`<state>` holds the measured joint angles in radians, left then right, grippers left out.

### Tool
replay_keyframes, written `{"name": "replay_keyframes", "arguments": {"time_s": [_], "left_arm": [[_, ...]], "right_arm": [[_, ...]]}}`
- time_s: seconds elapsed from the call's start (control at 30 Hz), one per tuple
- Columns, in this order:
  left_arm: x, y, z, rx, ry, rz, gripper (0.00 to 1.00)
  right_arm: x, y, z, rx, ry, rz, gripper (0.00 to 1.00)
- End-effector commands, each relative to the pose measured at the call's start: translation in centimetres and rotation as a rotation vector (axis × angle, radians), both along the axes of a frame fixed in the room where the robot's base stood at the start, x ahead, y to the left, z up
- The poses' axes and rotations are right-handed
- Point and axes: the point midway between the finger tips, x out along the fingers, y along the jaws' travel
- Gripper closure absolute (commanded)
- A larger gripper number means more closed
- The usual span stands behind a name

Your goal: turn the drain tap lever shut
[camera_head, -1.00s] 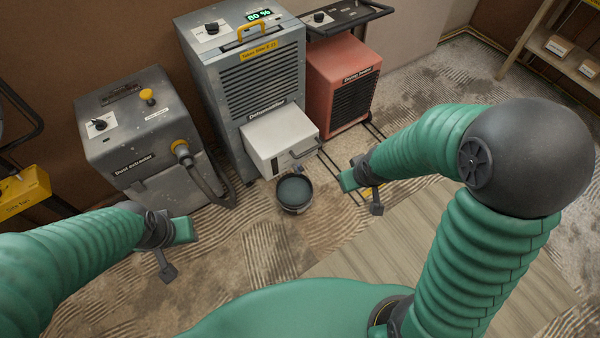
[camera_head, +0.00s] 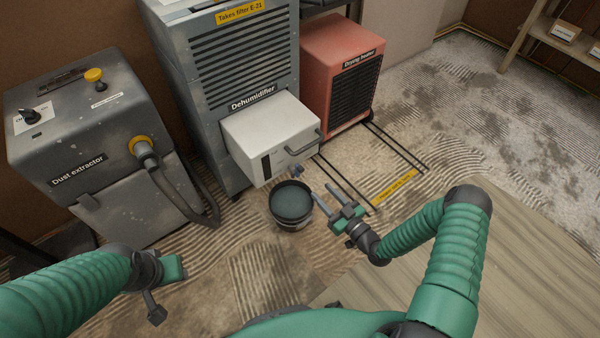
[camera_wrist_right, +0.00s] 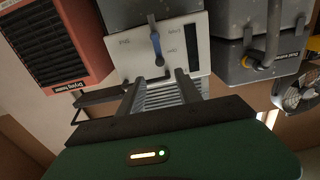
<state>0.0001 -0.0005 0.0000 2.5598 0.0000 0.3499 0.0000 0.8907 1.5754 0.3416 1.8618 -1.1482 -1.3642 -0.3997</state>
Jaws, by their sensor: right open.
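The drain tap lever is a small blue-grey handle (camera_head: 297,171) low on the white tank (camera_head: 270,140) of the dehumidifier, just above a dark bucket (camera_head: 292,205). In the right wrist view the lever (camera_wrist_right: 156,42) stands out from the white tank face, between small printed labels too small to read surely. My right gripper (camera_head: 326,194) is open and empty, right of the bucket and short of the lever. In the right wrist view its two fingers (camera_wrist_right: 160,80) point towards the lever and stand apart from it. My left gripper (camera_head: 168,283) is at lower left; its fingers are unclear.
A grey dust extractor (camera_head: 85,135) with a hose stands left. The grey dehumidifier (camera_head: 235,65) stands behind the tank. A red drying heater (camera_head: 340,65) stands right, with dark rails and a yellow label (camera_head: 395,187) on the floor before it. Wooden boards (camera_head: 500,245) lie at right.

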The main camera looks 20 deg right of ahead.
Motion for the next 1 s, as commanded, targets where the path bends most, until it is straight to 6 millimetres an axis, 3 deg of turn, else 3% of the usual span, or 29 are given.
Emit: {"name": "replay_keyframes", "arguments": {"time_s": [0.3,0.5,0.87,1.0], "left_arm": [[0.0,0.0,-3.5,0.000,0.001,0.000,0.64],[0.0,0.0,-4.6,0.000,0.001,0.000,0.64],[0.0,0.0,-4.6,0.000,0.001,0.000,0.64],[0.0,0.0,-4.6,0.000,0.001,0.000,0.64]], "right_arm": [[7.9,2.9,-0.5,-0.001,-0.003,0.001,0.59],[11.1,4.0,-0.3,0.001,0.001,0.000,0.59],[11.8,4.3,0.0,0.001,0.004,0.000,0.60],[11.8,4.3,0.0,0.001,0.004,0.000,0.78]]}}
